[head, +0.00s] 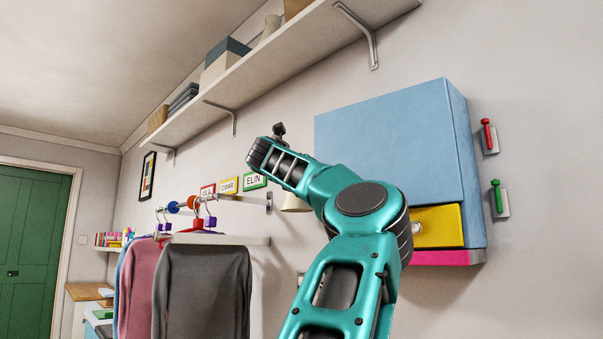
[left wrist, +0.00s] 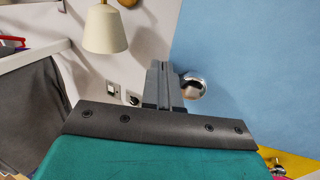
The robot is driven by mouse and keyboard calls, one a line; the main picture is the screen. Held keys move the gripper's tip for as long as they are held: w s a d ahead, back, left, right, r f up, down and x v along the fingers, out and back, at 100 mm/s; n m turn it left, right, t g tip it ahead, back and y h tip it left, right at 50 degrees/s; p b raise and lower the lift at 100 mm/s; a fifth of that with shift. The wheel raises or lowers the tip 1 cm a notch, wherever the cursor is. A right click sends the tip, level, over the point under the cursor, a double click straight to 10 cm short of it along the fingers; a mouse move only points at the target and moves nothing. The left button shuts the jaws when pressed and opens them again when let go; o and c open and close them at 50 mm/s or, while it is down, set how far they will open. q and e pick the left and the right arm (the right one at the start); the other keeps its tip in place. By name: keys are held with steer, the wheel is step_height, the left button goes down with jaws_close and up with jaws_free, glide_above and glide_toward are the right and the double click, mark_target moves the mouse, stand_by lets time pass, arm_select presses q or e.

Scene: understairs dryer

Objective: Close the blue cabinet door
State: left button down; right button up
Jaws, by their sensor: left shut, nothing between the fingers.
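The blue cabinet door (head: 385,140) is the large panel on the wall cabinet at the right of the head view. I see no clear gap at its right edge; my arm hides its lower left part, and I cannot tell whether it is fully closed. In the left wrist view the blue panel (left wrist: 260,70) fills the right side, with a round metal knob (left wrist: 196,86) near its left edge. My left gripper (head: 279,130) is shut and empty, left of the cabinet. Its fingers (left wrist: 160,72) appear just left of the knob; contact cannot be told. My right gripper is out of view.
A yellow drawer (head: 438,227) sits below the blue panel. A shelf (head: 270,67) with boxes runs above. Clothes hang on a rail (head: 232,200) at the left. A cream lamp (left wrist: 105,30) is close to the left gripper. Red (head: 487,135) and green (head: 497,196) handles are right of the cabinet.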

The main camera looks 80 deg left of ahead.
arm_select(q)
steer(key=w+p+x, duration=0.1)
steer(key=x, duration=0.5)
steer(key=shift+d+p, duration=0.35)
steer(key=shift+p, duration=0.05)
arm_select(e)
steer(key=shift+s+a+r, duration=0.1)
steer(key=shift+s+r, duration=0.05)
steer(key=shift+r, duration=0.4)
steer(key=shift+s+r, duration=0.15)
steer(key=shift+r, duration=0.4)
arm_select(q)
steer(key=shift+d, duration=0.1)
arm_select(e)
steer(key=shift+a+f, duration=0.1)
